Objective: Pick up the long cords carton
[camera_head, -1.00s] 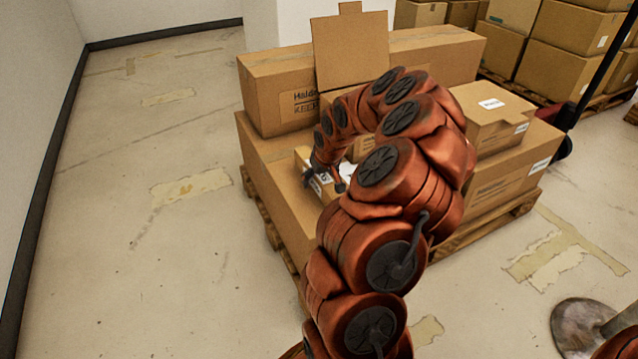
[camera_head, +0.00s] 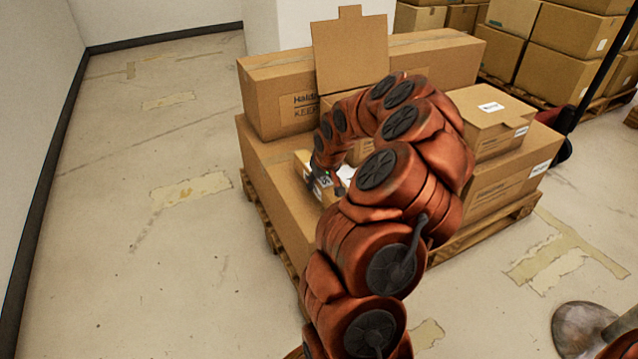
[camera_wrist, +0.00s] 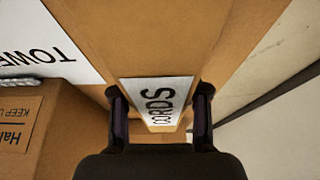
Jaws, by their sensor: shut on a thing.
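The cords carton (camera_wrist: 165,40) is a brown box with a white label reading "CORDS" in the wrist view. My gripper (camera_wrist: 160,112) is shut on it, one finger on each side of the label. In the head view my gripper (camera_head: 325,180) is low at the left part of the pallet load, and a small part of the carton (camera_head: 303,160) shows beside it. My arm hides much of the carton there. I cannot tell whether the carton touches the box under it.
A large long box (camera_head: 270,185) lies on the wooden pallet (camera_head: 258,205). An open-flapped carton (camera_head: 350,50) and a Haldor-type box (camera_head: 275,95) stand behind. A smaller carton (camera_head: 485,115) sits at the right. The floor (camera_head: 150,250) on the left is clear.

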